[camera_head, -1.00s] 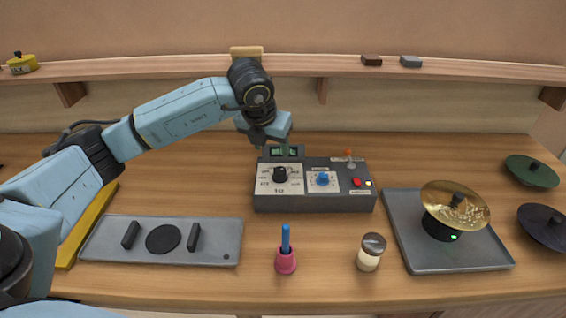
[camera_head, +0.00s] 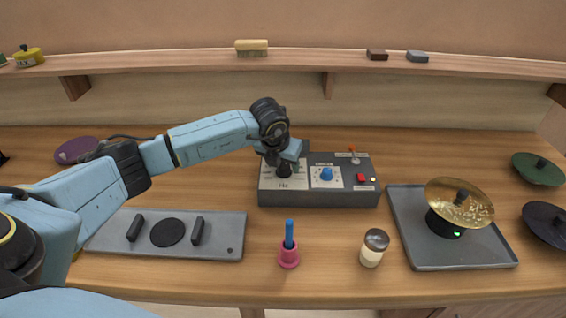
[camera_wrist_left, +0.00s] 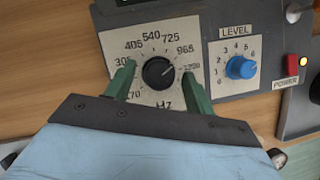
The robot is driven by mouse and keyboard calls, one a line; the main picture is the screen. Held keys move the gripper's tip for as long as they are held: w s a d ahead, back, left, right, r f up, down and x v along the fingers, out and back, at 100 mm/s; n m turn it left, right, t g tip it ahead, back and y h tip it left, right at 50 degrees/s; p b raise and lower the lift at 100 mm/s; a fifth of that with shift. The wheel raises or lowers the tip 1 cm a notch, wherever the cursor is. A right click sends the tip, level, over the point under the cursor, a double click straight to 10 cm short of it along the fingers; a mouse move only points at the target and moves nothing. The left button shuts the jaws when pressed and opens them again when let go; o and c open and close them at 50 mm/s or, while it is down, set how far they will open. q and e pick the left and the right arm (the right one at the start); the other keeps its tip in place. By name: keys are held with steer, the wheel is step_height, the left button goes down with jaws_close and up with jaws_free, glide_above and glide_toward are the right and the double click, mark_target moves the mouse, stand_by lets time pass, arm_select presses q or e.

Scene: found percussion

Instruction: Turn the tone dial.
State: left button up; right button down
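The tone dial (camera_wrist_left: 158,72) is a black round knob on a cream plate marked in Hz, on the left of a dark grey box (camera_head: 318,198). In the left wrist view its light pointer line points to the upper right, between the 965 mark and the last mark. My left gripper (camera_wrist_left: 158,88) is open, with one green finger on each side of the dial and a visible gap to it. In the head view, my left gripper (camera_head: 284,163) is over the dial and partly hides it. My right gripper is not in view.
Beside the dial are a blue level knob (camera_head: 326,174) and a red power button (camera_head: 361,178). In front stand a pink holder (camera_head: 288,258) with a blue stick and a small jar (camera_head: 374,248). A grey tray (camera_head: 415,255) with a brass cymbal (camera_head: 459,203) lies right.

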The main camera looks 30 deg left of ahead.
arm_select(q)
steer(key=c, duration=0.9)
steer(key=shift+a+m+h+b, duration=0.15)
steer(key=shift+m+h+b, duration=0.35)
steer(key=shift+m+b, duration=0.65)
steer(key=shift+m+h+b, duration=0.5)
steer(key=shift+m, duration=1.15)
steer(key=shift+r, duration=0.1)
steer(key=o, duration=1)
